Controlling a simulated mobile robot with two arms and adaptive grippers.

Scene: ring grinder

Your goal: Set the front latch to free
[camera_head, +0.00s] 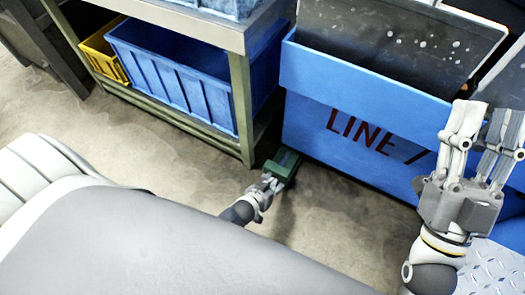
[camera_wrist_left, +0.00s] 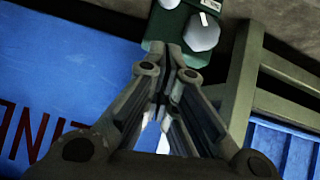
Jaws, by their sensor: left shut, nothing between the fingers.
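A small dark green block (camera_head: 283,164) sits low near the floor, between the bench leg and the blue bin. I cannot tell for sure that it is the front latch. In the left wrist view the green block (camera_wrist_left: 158,27) carries pale round discs (camera_wrist_left: 201,32) and a small white label. My left gripper (camera_head: 270,180) is shut and empty, with its tips at or very near the block; contact is not clear. Its fingers (camera_wrist_left: 170,50) also show closed in the left wrist view and hide part of the block. My right gripper (camera_head: 489,108) is raised at the right, fingers apart and empty.
A large blue bin (camera_head: 310,125) marked "LINE" stands right of the block. A bench (camera_head: 240,95) with a blue crate (camera_head: 170,75) and a yellow crate (camera_head: 100,50) on its lower shelf is to the left. Concrete floor (camera_head: 330,215) in front is clear.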

